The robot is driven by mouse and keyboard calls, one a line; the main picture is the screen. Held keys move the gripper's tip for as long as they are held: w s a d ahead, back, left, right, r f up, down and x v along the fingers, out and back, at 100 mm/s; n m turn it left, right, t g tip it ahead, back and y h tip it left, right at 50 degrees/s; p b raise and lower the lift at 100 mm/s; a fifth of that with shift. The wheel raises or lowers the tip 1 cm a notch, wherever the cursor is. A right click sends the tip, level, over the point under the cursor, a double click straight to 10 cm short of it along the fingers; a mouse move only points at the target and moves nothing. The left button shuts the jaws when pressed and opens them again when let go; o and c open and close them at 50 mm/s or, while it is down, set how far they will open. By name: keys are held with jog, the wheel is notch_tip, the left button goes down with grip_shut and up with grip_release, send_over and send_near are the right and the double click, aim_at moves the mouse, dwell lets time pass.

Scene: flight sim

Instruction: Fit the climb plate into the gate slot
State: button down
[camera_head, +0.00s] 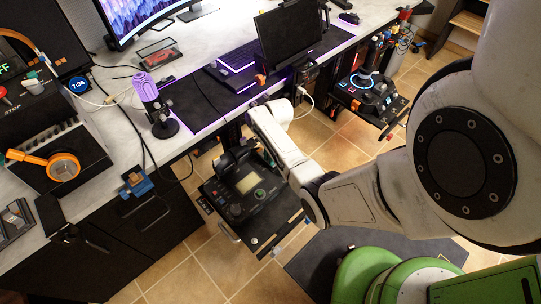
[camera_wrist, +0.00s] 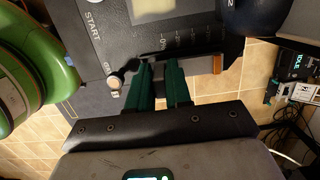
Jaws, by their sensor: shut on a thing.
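In the wrist view, the two dark green fingers of my gripper (camera_wrist: 162,72) reach to the edge of a dark control panel (camera_wrist: 125,45) with a screen and a "START" label. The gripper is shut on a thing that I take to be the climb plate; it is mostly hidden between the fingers. White labels run along the panel just beyond the fingertips. The gate slot cannot be made out clearly. In the head view, the panel (camera_head: 262,213) sits on a shelf below the desk, beside my arm. My fingers cannot be made out there.
A pale knob (camera_wrist: 115,82) is left of the fingers and an orange piece (camera_wrist: 218,64) right of them. The desk above holds a microphone (camera_head: 152,100) and keyboard (camera_head: 238,60). Another lit unit (camera_head: 368,88) is further right.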

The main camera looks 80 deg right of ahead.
jog(key=shift+f+b, duration=0.55)
jog(key=shift+f, duration=0.45)
jog(key=c, duration=1)
grip_release()
jog(key=shift+o, duration=0.2)
notch_tip(320, 180, up, 11)
jog(key=d+p, duration=0.1)
jog(key=shift+s+d+f+p, duration=0.2)
jog(key=shift+s+p, duration=0.1)
jog(key=shift+s, duration=0.1)
